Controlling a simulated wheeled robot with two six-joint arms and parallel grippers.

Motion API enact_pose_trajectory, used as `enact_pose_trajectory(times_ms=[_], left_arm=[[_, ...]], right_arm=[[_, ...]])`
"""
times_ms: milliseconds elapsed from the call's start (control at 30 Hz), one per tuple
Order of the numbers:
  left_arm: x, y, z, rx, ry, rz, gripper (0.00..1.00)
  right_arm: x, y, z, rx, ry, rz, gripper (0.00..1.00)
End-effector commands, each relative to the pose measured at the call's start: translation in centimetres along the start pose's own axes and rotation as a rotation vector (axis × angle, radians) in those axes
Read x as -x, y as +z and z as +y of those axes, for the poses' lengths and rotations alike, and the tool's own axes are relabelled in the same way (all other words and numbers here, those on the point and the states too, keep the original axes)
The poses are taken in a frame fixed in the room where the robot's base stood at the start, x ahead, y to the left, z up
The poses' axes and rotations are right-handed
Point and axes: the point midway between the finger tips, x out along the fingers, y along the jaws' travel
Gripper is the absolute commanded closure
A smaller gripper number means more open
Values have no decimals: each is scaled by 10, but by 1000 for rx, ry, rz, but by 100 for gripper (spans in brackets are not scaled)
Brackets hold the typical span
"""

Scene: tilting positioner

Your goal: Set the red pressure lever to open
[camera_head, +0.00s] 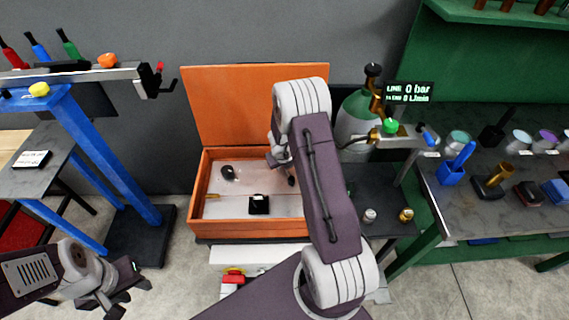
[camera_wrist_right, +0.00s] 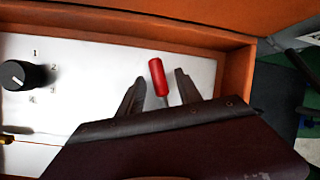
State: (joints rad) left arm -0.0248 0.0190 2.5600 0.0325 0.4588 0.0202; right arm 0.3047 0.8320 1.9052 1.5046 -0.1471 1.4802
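The red lever (camera_wrist_right: 157,78) stands up from the white panel (camera_wrist_right: 100,68) inside the orange box (camera_head: 250,229), near its right end. In the right wrist view my right gripper (camera_wrist_right: 159,86) is open, with one finger on each side of the lever and gaps showing on both sides. In the head view my right arm hides the lever, and the right gripper (camera_head: 290,174) is mostly covered by its own arm. My left gripper (camera_head: 118,292) is low at the left, away from the box, with its fingers apart and empty.
The panel also has a black knob (camera_wrist_right: 27,75) marked with numbers, a brass lever (camera_wrist_right: 14,138) and a small black block (camera_head: 259,205). The box's orange lid (camera_head: 225,100) stands open behind. A green gas cylinder (camera_head: 357,120) is at right; a blue stand (camera_head: 110,160) is at left.

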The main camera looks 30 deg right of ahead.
Motion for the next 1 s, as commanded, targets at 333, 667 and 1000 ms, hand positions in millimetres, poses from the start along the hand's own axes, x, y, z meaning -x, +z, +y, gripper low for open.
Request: enact_pose_trajectory(times_ms=[333, 667, 1000], left_arm=[[28, -3, 0, 0, 0, 0, 64], [37, -4, 1, 0, 0, 0, 64], [36, -4, 1, 0, 0, 0, 64]], right_arm=[[65, 3, -1, 0, 0, -2, 59], [91, 0, 0, 0, 0, 0, 59], [90, 0, 0, 0, 0, 0, 59]])
